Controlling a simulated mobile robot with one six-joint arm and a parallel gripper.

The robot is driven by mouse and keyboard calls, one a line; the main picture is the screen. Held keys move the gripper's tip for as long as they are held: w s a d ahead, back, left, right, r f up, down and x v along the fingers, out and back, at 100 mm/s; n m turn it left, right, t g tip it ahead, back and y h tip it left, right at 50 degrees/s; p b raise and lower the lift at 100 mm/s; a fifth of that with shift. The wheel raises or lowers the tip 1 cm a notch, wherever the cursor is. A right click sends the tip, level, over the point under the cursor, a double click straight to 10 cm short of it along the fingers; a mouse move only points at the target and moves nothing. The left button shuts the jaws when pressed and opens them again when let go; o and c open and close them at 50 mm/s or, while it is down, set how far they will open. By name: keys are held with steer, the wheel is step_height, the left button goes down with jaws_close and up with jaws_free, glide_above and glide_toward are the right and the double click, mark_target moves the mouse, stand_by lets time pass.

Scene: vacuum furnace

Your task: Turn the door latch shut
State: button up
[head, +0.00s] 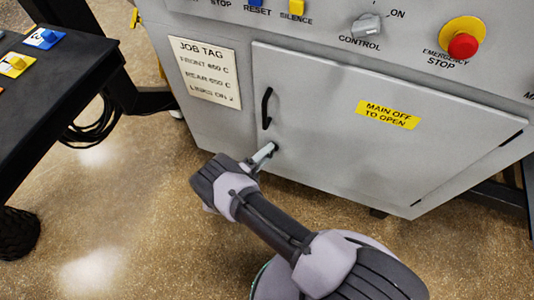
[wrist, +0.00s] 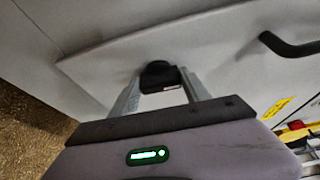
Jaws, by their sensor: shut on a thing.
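The grey cabinet door (head: 340,150) is flush with the cabinet front, with a black pull handle (head: 266,108) at its left edge. The handle also shows at the right in the wrist view (wrist: 288,46). The black door latch (wrist: 160,76) sits below the handle on the door. My gripper (head: 270,149) is at the latch; its two fingers (wrist: 158,98) are on either side of the latch and shut on it. In the head view the latch is mostly hidden by my gripper, and its exact turn angle is hard to tell.
A job tag (head: 206,72) is left of the door. Above are a control knob (head: 367,25) and a red emergency stop (head: 463,46). A dark table (head: 55,85) with coloured blocks stands at the left. The floor in front is clear.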

steer(key=shift+n, duration=0.3)
stand_by(0.4)
steer(key=o, duration=1.4)
steer(key=v, duration=1.7)
steer(key=shift+s+a+f, duration=0.15)
steer(key=shift+s+f, duration=0.05)
